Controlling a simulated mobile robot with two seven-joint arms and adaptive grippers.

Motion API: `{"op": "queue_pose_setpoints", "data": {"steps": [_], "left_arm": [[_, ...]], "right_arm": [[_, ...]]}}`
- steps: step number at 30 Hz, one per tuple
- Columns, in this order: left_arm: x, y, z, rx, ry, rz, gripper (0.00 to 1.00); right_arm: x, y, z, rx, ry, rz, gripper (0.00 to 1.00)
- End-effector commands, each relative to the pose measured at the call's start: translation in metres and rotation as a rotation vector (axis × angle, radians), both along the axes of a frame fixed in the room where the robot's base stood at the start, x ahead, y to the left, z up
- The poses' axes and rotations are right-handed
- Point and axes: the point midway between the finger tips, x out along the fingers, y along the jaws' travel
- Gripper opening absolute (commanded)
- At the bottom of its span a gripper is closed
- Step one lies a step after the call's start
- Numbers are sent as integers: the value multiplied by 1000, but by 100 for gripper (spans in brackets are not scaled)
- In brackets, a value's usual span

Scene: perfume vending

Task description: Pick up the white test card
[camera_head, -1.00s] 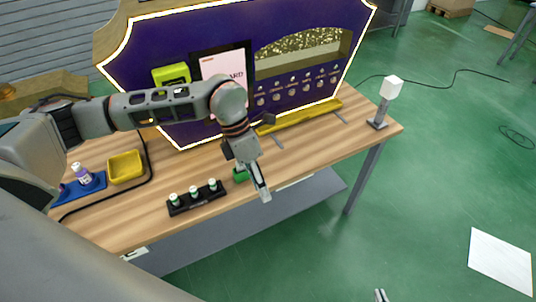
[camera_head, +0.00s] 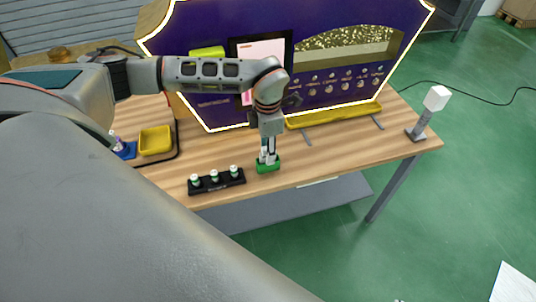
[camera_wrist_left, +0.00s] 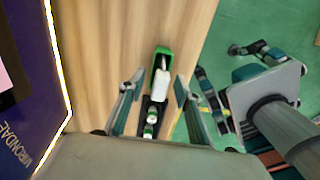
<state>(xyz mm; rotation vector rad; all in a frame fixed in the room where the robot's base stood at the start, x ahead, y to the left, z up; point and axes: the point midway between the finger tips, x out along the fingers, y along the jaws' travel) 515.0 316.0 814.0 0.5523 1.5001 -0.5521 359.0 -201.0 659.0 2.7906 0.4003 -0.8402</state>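A green holder (camera_head: 268,167) stands on the table near its front edge. In the left wrist view the green holder (camera_wrist_left: 161,58) has a white piece (camera_wrist_left: 161,82) in it, which looks like the white test card. My left gripper (camera_head: 267,157) points down over the holder in the head view. In the left wrist view my left gripper (camera_wrist_left: 158,80) is open, with one finger on each side of the holder and the white piece. My right gripper (camera_wrist_left: 219,62) is off the table, beyond its edge, with its fingers spread apart.
A black rack (camera_head: 217,181) with several small white-capped bottles stands beside the holder. A yellow tray (camera_head: 155,140) sits to the left. The purple vending display (camera_head: 210,110) rises behind. A white block on a stand (camera_head: 437,98) is at the right table end.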

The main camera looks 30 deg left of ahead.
Motion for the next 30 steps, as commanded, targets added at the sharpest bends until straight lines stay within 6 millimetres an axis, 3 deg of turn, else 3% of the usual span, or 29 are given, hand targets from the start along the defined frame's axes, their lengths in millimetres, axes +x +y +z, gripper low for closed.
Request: {"op": "queue_pose_setpoints", "data": {"steps": [3, 10, 14, 15, 30], "left_arm": [[0, 0, -9, -1, -1, -1, 33], [0, 0, -10, 0, -1, -1, 33], [0, 0, -10, -1, -1, -1, 2], [0, 0, -10, -1, -1, -1, 0], [1, 0, -1, -1, -2, -1, 0]], "right_arm": [[0, 0, 0, 0, 0, 0, 0], [2, -1, 1, -1, -3, -1, 0], [2, -1, 1, -1, -4, -1, 0], [2, -1, 1, -1, -4, -1, 0], [3, -1, 3, 0, -7, -1, 0]]}}
